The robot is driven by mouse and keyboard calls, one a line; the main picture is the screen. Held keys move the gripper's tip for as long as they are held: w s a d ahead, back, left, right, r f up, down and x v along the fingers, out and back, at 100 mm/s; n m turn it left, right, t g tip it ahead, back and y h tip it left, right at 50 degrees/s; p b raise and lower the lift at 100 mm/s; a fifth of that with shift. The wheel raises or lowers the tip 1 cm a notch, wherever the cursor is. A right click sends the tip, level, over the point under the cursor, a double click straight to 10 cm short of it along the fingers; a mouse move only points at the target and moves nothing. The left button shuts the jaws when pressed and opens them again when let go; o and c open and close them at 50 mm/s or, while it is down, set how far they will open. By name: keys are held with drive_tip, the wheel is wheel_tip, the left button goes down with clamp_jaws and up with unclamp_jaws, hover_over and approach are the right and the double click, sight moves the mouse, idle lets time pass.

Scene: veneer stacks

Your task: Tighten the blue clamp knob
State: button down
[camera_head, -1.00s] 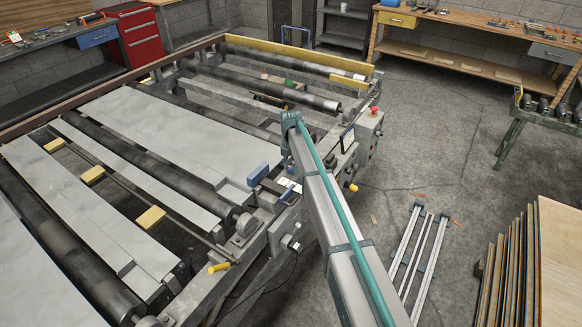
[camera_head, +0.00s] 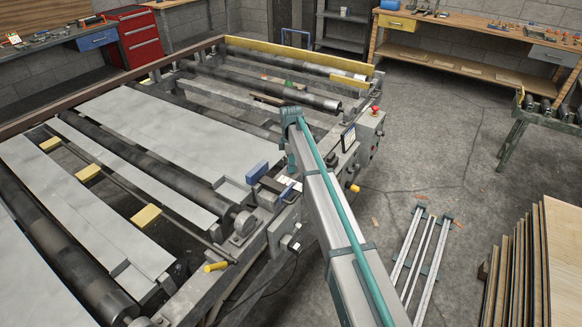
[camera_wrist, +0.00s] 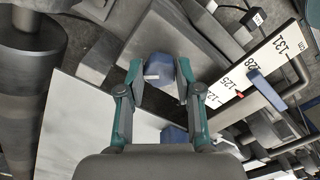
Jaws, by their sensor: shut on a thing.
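A white scale strip (camera_wrist: 262,66) with black numbers and a small red pointer lies right of the knob. A second blue part (camera_wrist: 174,134) shows below, partly hidden by my gripper. In the head view my arm hides the gripper and the held knob.
A blue block (camera_head: 257,171) and a yellow-handled knob (camera_head: 215,266) sit along the machine's near rail. Dark rollers (camera_head: 150,165) and grey plates (camera_head: 165,125) fill the frame. Veneer sheets (camera_head: 560,250) stand at the right. Open floor (camera_head: 430,150) lies right of the machine.

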drive_tip(key=m+b, duration=0.1)
drive_tip(key=m, duration=0.3)
drive_tip(key=shift+m, duration=0.4)
drive_tip(key=m+b, duration=0.1)
drive_tip(key=m, duration=0.2)
drive_tip(key=shift+m, duration=0.3)
drive_tip(key=m, duration=0.4)
drive_tip(key=shift+b, duration=0.35)
drive_tip(key=m, duration=0.4)
drive_tip(key=m+b, duration=0.1)
drive_tip(key=m, duration=0.3)
drive_tip(key=shift+m, duration=0.3)
drive_tip(key=m, duration=0.4)
drive_tip(key=shift+m, duration=0.4)
drive_tip(key=c, duration=0.8)
unclamp_jaws()
